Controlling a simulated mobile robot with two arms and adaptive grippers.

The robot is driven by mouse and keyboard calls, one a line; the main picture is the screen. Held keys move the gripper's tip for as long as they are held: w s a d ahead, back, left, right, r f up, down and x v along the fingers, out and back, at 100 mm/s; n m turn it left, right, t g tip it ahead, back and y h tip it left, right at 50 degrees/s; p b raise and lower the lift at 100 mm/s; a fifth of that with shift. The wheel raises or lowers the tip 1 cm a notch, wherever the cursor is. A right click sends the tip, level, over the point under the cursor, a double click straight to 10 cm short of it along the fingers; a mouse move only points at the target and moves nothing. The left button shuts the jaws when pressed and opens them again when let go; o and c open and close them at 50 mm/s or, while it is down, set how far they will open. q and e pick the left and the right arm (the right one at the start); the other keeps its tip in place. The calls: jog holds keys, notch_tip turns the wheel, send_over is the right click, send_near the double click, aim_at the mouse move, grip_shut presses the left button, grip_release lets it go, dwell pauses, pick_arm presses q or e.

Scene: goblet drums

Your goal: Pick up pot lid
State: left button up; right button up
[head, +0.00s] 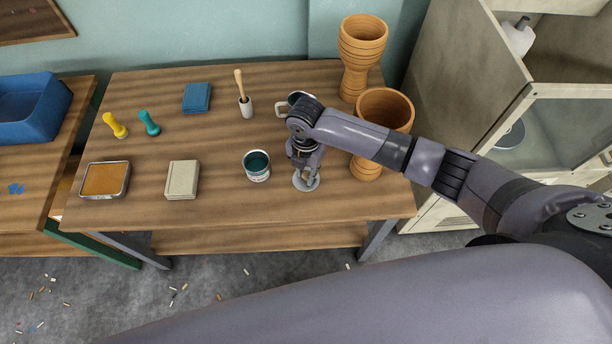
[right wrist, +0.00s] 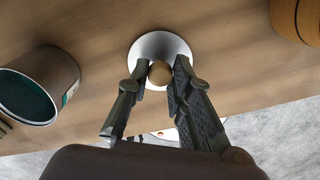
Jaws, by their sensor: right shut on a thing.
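The pot lid (head: 302,187) is a small pale grey disc with a round tan knob. It is at the front of the wooden table, right of the teal paint can (head: 257,168). In the right wrist view the lid (right wrist: 150,45) lies beyond my fingertips. My right gripper (head: 309,173) reaches down over the lid. In the right wrist view the right gripper (right wrist: 161,84) has a finger on each side of the knob (right wrist: 160,72), shut on it. The lid looks to be at the tabletop; any gap beneath it cannot be told. My left gripper is not in view.
Two goblet drums, one at the back (head: 362,50) and one nearer (head: 385,108), stand on the right, the nearer beside my right arm. A mug (head: 283,107) is partly hidden behind the wrist. A beige box (head: 182,179) lies left of the can. Bare tabletop (head: 220,200) is between them.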

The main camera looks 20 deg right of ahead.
aim_at(306, 174)
grip_shut()
jog(key=shift+r, duration=0.15)
notch_tip(306, 174, up, 20)
dwell(0.3)
jog(key=shift+p, duration=0.7)
